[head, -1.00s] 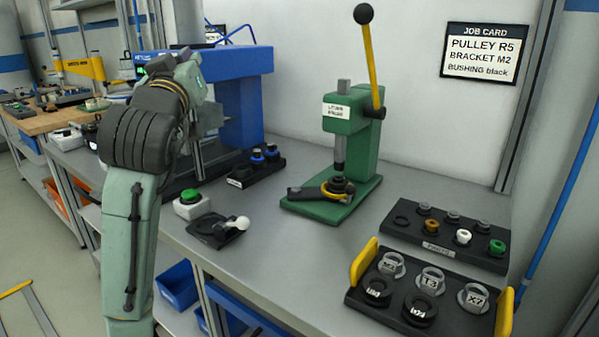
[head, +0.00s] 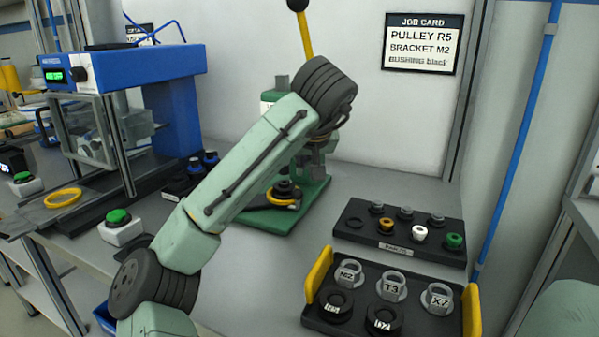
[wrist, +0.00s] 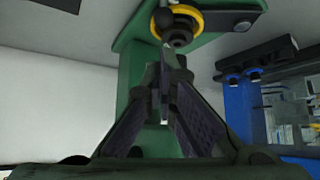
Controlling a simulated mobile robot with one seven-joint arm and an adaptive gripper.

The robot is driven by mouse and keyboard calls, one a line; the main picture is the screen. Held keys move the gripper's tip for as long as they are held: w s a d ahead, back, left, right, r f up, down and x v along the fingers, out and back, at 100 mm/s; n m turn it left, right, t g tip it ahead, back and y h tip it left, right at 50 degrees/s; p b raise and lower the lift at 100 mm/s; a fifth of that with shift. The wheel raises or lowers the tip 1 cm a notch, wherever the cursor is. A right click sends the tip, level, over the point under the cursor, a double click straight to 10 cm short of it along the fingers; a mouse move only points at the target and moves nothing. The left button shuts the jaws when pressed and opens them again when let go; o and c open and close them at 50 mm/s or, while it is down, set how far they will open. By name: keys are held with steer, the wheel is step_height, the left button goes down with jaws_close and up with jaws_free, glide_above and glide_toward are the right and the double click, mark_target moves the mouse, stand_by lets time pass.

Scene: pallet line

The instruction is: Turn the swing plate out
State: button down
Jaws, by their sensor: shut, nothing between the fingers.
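The swing plate (head: 283,203), dark with a yellow ring and a black part at its middle, sits low on the green press (head: 262,222). My arm hides part of it in the head view. In the wrist view, which looks upside down, the yellow ring (wrist: 188,12) shows at the top against the green base. My gripper (wrist: 166,72) is shut and empty in front of the green press. Its fingertips are apart from the ring in the picture; the exact gap in depth is hard to tell. In the head view the gripper is mostly hidden behind my arm.
The press lever (head: 305,35) rises above the press. A blue machine (head: 130,75) stands left, with a green button box (head: 120,225) before it. A black part tray (head: 355,240) and a yellow-handled tray (head: 318,280) lie right. Bench between press and trays is clear.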

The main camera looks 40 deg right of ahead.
steer(key=p+x, duration=0.1)
steer(key=x, duration=0.8)
steer(key=shift+w+f+p, duration=0.15)
steer(key=shift+f+p, duration=0.05)
steer(key=shift+p, duration=0.1)
